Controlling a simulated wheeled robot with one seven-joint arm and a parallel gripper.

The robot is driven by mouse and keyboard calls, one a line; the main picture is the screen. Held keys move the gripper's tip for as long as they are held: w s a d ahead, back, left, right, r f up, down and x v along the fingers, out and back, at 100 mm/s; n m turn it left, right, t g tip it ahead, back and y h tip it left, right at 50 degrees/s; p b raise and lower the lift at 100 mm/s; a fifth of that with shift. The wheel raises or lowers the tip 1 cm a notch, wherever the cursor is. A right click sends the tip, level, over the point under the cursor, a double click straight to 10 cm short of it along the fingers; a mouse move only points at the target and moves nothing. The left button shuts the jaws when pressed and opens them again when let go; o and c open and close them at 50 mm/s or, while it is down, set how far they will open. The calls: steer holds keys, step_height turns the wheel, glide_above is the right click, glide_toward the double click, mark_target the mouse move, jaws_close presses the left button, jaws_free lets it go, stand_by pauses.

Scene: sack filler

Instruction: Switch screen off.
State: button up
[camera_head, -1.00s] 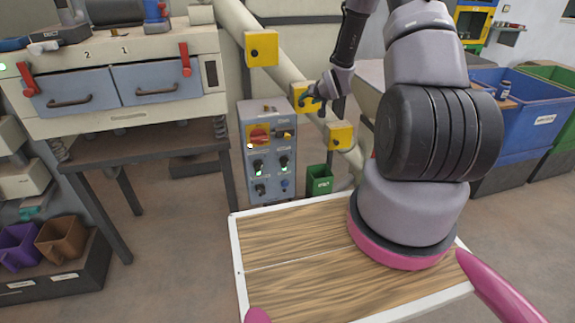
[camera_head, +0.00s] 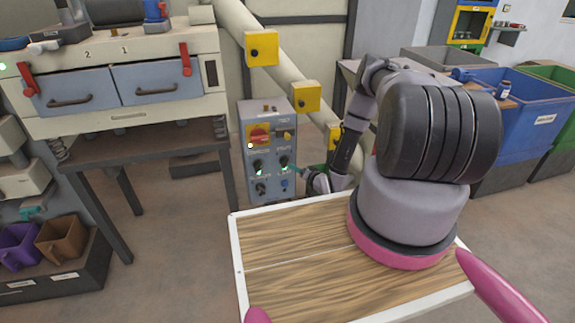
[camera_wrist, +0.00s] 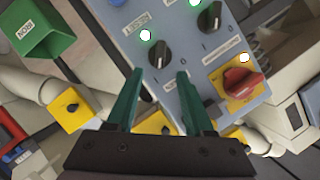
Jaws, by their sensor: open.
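The grey-blue control panel (camera_head: 270,200) stands beyond the wooden tray, with a red rotary switch (camera_head: 258,135) on a yellow plate and black knobs below it. The right knob of the middle row (camera_head: 284,162) has a green lamp lit beside it. In the wrist view this black knob (camera_wrist: 158,52) lies just ahead of the gap between my fingertips. My gripper (camera_wrist: 160,74) is open, with teal fingers, and holds nothing. In the head view it is at the panel's right side, partly hidden by my arm. Label lettering is too small to read surely, so which knob is the screen's is unclear.
A second black knob (camera_wrist: 210,18) with a lit lamp sits close beside. The red switch (camera_wrist: 235,85) is near my right finger in the wrist view. Yellow boxes (camera_head: 305,97) on a slanted pipe and a green bin (camera_wrist: 38,25) flank the panel.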

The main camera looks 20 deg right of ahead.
mark_target(287, 164)
steer(key=x, duration=0.9)
jaws_close()
